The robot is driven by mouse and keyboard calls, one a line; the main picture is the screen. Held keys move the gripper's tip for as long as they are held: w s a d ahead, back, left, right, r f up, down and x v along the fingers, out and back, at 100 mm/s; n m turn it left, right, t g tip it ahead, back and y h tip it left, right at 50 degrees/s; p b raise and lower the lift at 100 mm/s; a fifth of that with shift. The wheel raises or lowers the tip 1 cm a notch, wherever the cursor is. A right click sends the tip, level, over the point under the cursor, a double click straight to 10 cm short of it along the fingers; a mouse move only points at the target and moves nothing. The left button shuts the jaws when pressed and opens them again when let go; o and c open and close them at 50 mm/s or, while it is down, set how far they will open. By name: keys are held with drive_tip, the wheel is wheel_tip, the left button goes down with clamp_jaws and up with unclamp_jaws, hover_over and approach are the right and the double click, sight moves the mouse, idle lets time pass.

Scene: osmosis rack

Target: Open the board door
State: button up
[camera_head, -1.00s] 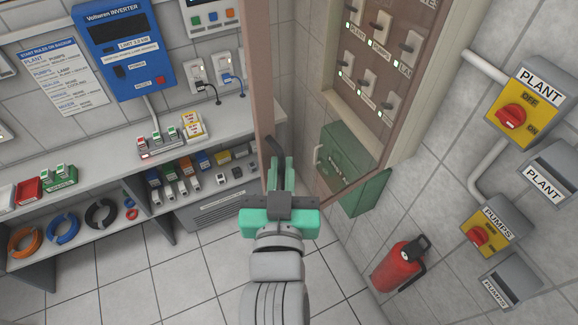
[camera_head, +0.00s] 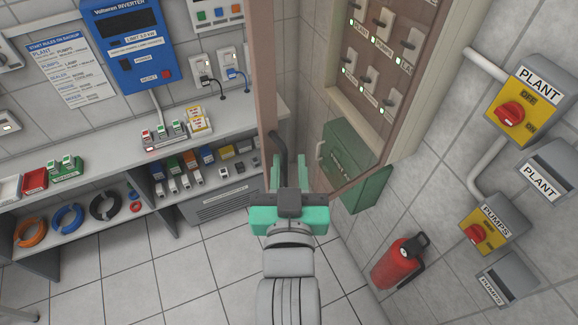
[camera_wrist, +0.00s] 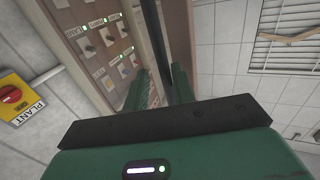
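The board door (camera_head: 263,75) is a brown-framed, tinted see-through panel. It stands partly open, its left edge out from the cream board frame (camera_head: 407,125). Several switches with green lights show through or behind it. A dark curved handle (camera_head: 283,148) is on the door's left edge; it shows as a dark upright bar in the wrist view (camera_wrist: 154,45). My green gripper (camera_head: 291,172) is at the lower end of the handle, its fingers apart. In the wrist view the fingers (camera_wrist: 163,92) straddle the bar's line; I cannot tell whether they touch it.
A green box (camera_head: 350,170) is on the wall below the board. A red extinguisher (camera_head: 398,262) stands at the right, below yellow PLANT (camera_head: 528,105) and PUMPS (camera_head: 487,232) switches. A shelf bench (camera_head: 120,140) with small parts runs along the left. Tiled floor is clear.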

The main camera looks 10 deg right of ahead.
drive_tip(key=s+a+b, duration=0.1)
drive_tip(key=s, duration=0.6)
drive_tip(key=shift+s+a+b, duration=0.2)
drive_tip(key=shift+s+b, duration=0.15)
drive_tip(key=shift+b, duration=0.05)
drive_tip(key=s+a+r+n+t+y+p, duration=0.1)
drive_tip(key=a+r+t+y+p, duration=0.1)
drive_tip(key=r, duration=1.4)
drive_tip(key=a+r+n+t+y+p, duration=0.1)
drive_tip(key=a+r+t+p, duration=0.2)
drive_tip(key=r, duration=1.3)
drive_tip(key=shift+s+a+t+y, duration=0.15)
drive_tip(key=shift+s+t+y, duration=0.25)
drive_tip(key=shift+t, duration=0.8)
